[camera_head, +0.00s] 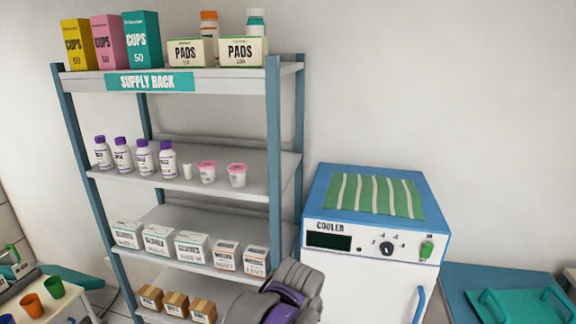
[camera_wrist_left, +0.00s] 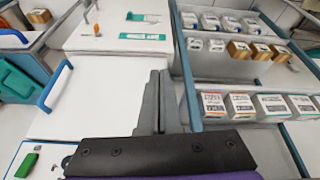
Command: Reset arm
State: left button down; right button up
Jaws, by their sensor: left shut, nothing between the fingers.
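My left gripper (camera_wrist_left: 160,85) shows in the left wrist view with its two grey fingers together, shut and empty. It hangs in front of the gap between the supply rack and the cooler. In the head view, a grey and purple part of my arm stands at the bottom middle, in front of the rack's lower right corner; the fingers cannot be made out there. My right gripper is in neither view.
The supply rack (camera_head: 275,160) holds bottles, cups and several boxes. The cooler (camera_head: 368,287) stands right of it, with a striped green cloth (camera_head: 375,195) on top and a blue handle (camera_head: 419,303). A teal tray (camera_head: 518,305) lies further right.

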pick_arm(q)
jog(key=s+a+f, duration=0.5)
jog(key=s+a, duration=0.4)
jog(key=a, duration=0.1)
jog(key=s+a+f+n+t, duration=0.1)
jog(key=s+a+f, duration=0.4)
jog(key=s+a, duration=0.5)
jog(key=shift+a+y, duration=0.25)
jog(key=shift+y, duration=0.05)
jog(key=shift+s, duration=0.1)
dwell(0.4)
